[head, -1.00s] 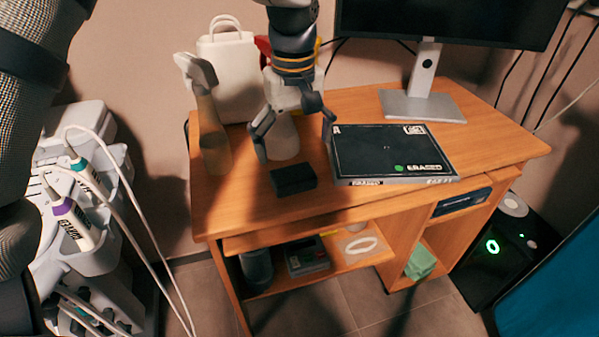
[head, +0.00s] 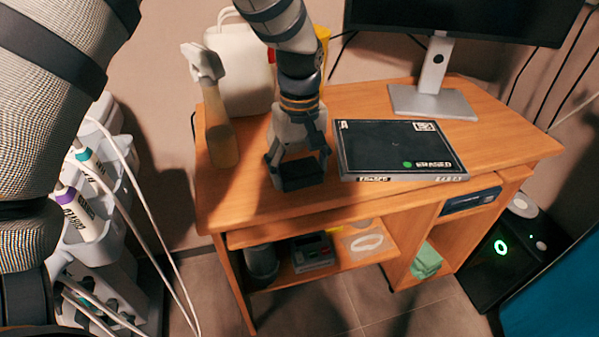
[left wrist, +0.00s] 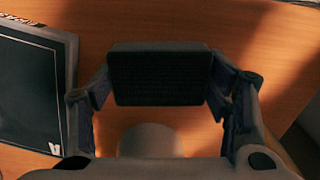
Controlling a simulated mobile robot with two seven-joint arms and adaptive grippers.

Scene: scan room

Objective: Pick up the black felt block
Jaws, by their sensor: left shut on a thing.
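The black felt block (head: 299,176) is on or just above the front part of the wooden desk, left of the flat black box; I cannot tell if it touches the desk. My left gripper (head: 298,168) comes down from above and is shut on the block, one finger at each side. In the left wrist view the black block (left wrist: 160,78) sits between the two fingertips of my left gripper (left wrist: 160,88). My right gripper is not in view.
A flat black box (head: 395,148) lies close to the right of the block. A spray bottle (head: 215,110) and a white bag (head: 243,70) stand behind left. A monitor stand (head: 433,85) is at the back. The desk (head: 245,205) has bare front left surface.

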